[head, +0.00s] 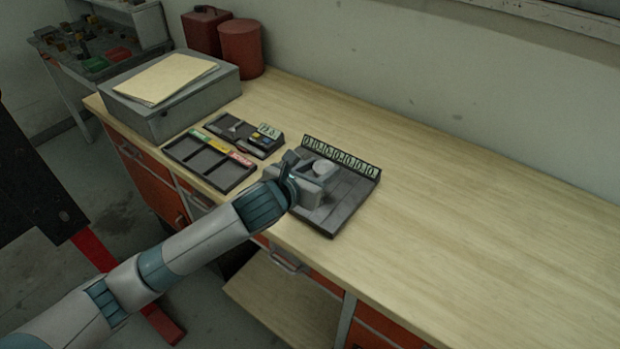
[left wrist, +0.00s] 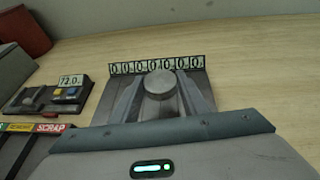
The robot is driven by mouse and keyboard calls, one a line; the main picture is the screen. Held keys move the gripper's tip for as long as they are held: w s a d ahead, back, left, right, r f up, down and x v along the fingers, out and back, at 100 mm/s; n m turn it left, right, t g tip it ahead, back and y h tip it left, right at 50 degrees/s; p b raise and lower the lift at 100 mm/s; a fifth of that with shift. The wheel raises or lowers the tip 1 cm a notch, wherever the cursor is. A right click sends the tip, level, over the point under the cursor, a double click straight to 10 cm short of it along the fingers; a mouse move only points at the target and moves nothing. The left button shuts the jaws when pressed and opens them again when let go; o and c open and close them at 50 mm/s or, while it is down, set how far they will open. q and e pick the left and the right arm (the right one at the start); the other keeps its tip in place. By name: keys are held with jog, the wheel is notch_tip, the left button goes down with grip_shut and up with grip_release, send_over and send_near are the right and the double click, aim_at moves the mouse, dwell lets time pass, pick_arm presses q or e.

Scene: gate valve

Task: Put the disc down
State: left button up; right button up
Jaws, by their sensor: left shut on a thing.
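A pale grey disc (head: 323,168) is held at the fingertips of my left gripper (head: 316,177), which is shut on it. In the left wrist view the disc (left wrist: 159,84) sits between the two fingers (left wrist: 160,95). It is over a dark grey tray (head: 345,205) with a row of number plates (head: 341,157) along its back edge. I cannot tell whether the disc touches the tray. My right gripper is not in view.
A dark sorting tray with coloured labels (head: 208,162) lies to the left, its red label reading SCRAP. Behind it is a small device with a number display (head: 245,135). A grey box (head: 175,98) and red canisters (head: 241,48) stand farther back. The bench's right side is clear.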

pick_arm(q)
jog(key=s+d+r+b, duration=0.2)
jog(key=s+d+r, duration=0.2)
jog(key=d, duration=0.3)
jog(key=shift+s+d+r, duration=0.3)
jog(key=shift+s+r, duration=0.1)
jog(key=shift+r, duration=0.4)
